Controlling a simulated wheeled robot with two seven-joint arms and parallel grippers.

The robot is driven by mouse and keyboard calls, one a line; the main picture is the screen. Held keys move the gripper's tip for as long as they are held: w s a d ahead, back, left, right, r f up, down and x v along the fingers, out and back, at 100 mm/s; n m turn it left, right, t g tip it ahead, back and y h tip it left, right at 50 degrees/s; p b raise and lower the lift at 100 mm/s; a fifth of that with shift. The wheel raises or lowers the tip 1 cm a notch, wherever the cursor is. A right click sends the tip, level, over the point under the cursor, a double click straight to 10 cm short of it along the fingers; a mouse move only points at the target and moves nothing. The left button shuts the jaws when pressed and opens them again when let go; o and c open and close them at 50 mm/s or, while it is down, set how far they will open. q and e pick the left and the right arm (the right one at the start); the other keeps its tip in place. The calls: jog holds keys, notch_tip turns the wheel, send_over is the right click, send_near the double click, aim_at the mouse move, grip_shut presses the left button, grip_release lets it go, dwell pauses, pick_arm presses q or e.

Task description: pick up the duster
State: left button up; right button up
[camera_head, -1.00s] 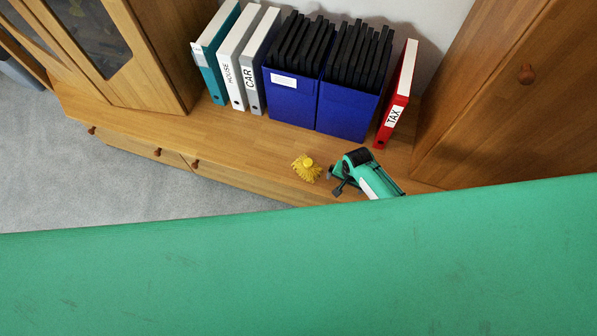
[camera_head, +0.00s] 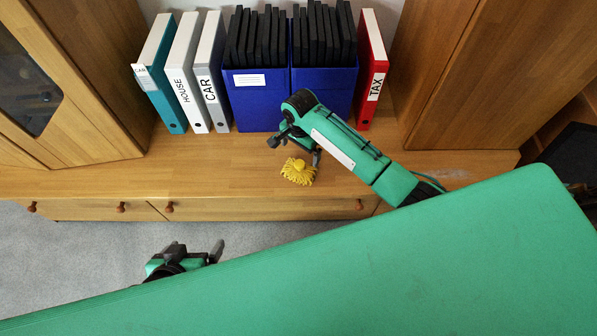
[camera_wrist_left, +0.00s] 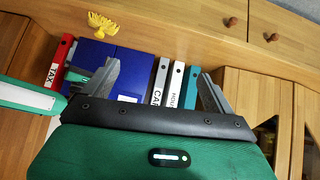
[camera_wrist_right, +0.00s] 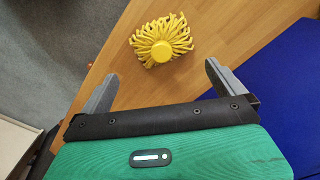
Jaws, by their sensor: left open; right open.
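The yellow duster (camera_head: 298,172) lies on the wooden cabinet top near its front edge, fringe spread out. My right gripper (camera_head: 295,147) is open and empty just behind it, on the binder side. In the right wrist view the duster (camera_wrist_right: 161,41) lies beyond the open fingertips (camera_wrist_right: 161,70), roughly centred between them and apart from them. My left gripper (camera_head: 197,249) is open and empty over the grey floor, in front of the cabinet. In the left wrist view the duster (camera_wrist_left: 103,24) is far off, up and left of the open fingers (camera_wrist_left: 158,70).
Blue boxes of black cases (camera_head: 258,101) stand behind my right gripper. A red TAX binder (camera_head: 373,70) is to their right; teal, white and grey binders (camera_head: 184,75) are to their left. Tall wooden cabinets flank both ends. The top left of the duster is clear.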

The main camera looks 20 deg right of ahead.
aim_at(300, 162)
notch_tip(300, 162, down, 4)
jog(key=shift+f+b, duration=0.15)
jog(key=shift+b, duration=0.4)
jog(key=shift+w+f+b, duration=0.1)
jog(key=shift+f+b, duration=0.25)
jog(key=shift+f, duration=0.7)
jog(key=shift+w+d+f+b, duration=0.1)
jog(key=shift+f+b, duration=0.2)
jog(key=shift+f, duration=0.3)
jog(key=shift+w+d+f+b, duration=0.1)
jog(key=shift+f+b, duration=0.2)
jog(key=shift+f, duration=0.25)
jog(key=shift+f+b, duration=0.4)
jog(key=shift+f, duration=0.75)
pick_arm(q)
jog(key=w+d+t+h, duration=0.1)
jog(key=d+t+h, duration=0.2)
jog(key=d+t, duration=0.2)
jog(key=shift+w+d+r+h, duration=0.3)
jog(key=shift+w+d+r, duration=0.1)
jog(key=shift+d, duration=0.65)
pick_arm(e)
jog(key=c, duration=0.8)
jog(key=shift+o, duration=0.2)
jog(key=shift+r, duration=0.2)
